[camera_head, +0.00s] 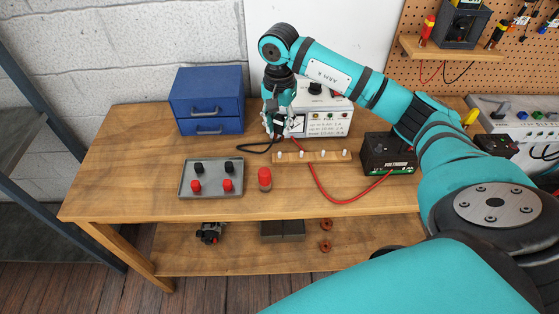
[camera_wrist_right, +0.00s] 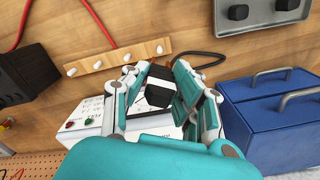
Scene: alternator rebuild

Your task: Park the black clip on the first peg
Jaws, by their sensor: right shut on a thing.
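The black clip (camera_wrist_right: 158,92) is between the fingers of my right gripper (camera_head: 279,126), which is shut on it. In the right wrist view the gripper (camera_wrist_right: 160,98) has one finger on each side of the clip. A black lead (camera_head: 259,150) runs from near the gripper, curving left over the table. The wooden peg rail (camera_head: 333,157) carries several white pegs in a row. The gripper and clip are above the table behind the rail's left end, near the leftmost peg (camera_head: 279,154). In the wrist view that end peg (camera_wrist_right: 160,49) is clear of the clip. My left gripper is out of view.
A white tester (camera_head: 325,122) stands close behind the gripper. A red lead (camera_head: 325,195) crosses the rail. A red-capped cylinder (camera_head: 265,178) and a grey tray (camera_head: 211,170) lie in front.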

